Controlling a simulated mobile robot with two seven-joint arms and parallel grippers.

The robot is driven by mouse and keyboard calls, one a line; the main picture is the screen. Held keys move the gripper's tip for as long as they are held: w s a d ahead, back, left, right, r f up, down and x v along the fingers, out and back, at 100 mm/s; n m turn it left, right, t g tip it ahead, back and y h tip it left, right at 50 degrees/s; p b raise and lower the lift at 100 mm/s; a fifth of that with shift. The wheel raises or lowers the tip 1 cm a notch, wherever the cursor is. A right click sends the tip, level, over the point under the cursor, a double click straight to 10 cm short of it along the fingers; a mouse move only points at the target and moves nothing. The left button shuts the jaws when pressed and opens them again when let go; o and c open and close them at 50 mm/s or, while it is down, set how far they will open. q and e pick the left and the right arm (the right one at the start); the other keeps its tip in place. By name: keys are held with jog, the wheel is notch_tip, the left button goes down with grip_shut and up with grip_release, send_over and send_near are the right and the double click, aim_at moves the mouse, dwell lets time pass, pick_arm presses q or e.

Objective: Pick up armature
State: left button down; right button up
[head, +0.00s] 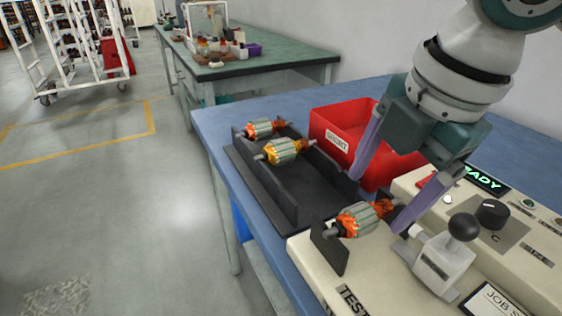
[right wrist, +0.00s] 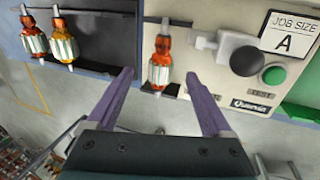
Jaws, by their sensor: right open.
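One armature (head: 362,218) with orange windings and a grey core lies across dark supports on the cream test machine. It also shows in the right wrist view (right wrist: 160,62), between and beyond the fingertips. Two more armatures, one orange-ended (head: 266,129) and one yellow-ended (head: 283,151), rest on the black tray (head: 262,188). My right gripper (head: 378,205) is open and empty. Its two purple fingers are spread to either side of the armature on the machine, apart from it in the wrist view. My left gripper is not in view.
A red bin (head: 342,125) stands behind the tray. The machine (head: 325,270) has a lever with a black knob (head: 463,227) close to one finger, a dial and a lit display. The blue bench (head: 225,118) is clear at its far left corner.

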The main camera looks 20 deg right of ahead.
aim_at(370, 208)
jog(key=b+x, duration=0.1)
jog(key=x, duration=0.3)
jog(key=shift+f, duration=0.3)
jog(key=shift+c, duration=0.3)
grip_shut()
